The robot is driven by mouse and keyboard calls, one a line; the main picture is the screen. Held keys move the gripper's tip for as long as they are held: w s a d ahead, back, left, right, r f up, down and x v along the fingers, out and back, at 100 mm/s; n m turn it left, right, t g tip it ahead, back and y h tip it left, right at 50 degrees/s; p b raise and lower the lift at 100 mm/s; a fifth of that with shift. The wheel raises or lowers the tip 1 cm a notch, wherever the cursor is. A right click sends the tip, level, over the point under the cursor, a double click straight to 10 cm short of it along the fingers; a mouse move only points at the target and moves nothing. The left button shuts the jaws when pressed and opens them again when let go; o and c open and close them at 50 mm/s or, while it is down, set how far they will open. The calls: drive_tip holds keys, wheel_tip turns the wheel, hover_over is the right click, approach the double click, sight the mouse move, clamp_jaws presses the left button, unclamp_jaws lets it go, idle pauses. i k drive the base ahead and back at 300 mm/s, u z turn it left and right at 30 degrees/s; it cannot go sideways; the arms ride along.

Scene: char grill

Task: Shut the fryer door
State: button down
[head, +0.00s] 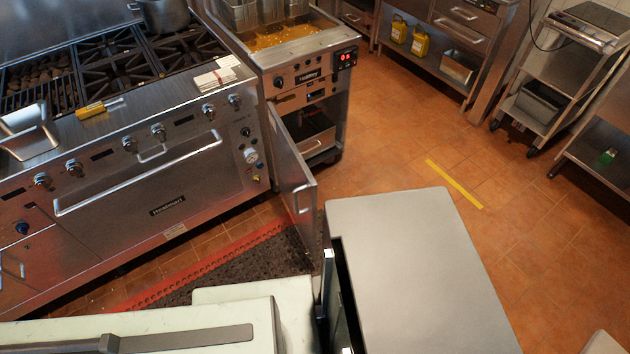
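The fryer (307,77) stands at the top middle, at the right end of the stove line. Its oil vat (285,38) has metal baskets and golden oil. The fryer door (290,170) is a tall steel panel hinged at the cabinet's left side. It stands wide open, swung out toward me, with a bar handle (304,197) on its face. The open cabinet shows a metal pan (316,140) inside. I do not see my gripper in this view.
The stove (150,185) fills the left side. A dark floor mat (255,265) lies below the door. A large grey box-shaped surface (420,260) blocks the lower middle. Tiled floor (400,135) is open to the fryer's right. A wheeled rack (545,105) stands at the right.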

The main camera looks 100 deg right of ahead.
sight(297, 185)
drive_tip(key=z, duration=3)
drive_tip(key=i, duration=0.5)
drive_tip(key=z, duration=0.15)
drive_tip(key=k, duration=0.5)
drive_tip(key=u, duration=2.4)
drive_tip(key=i, duration=0.55)
drive_tip(key=z, duration=0.7)
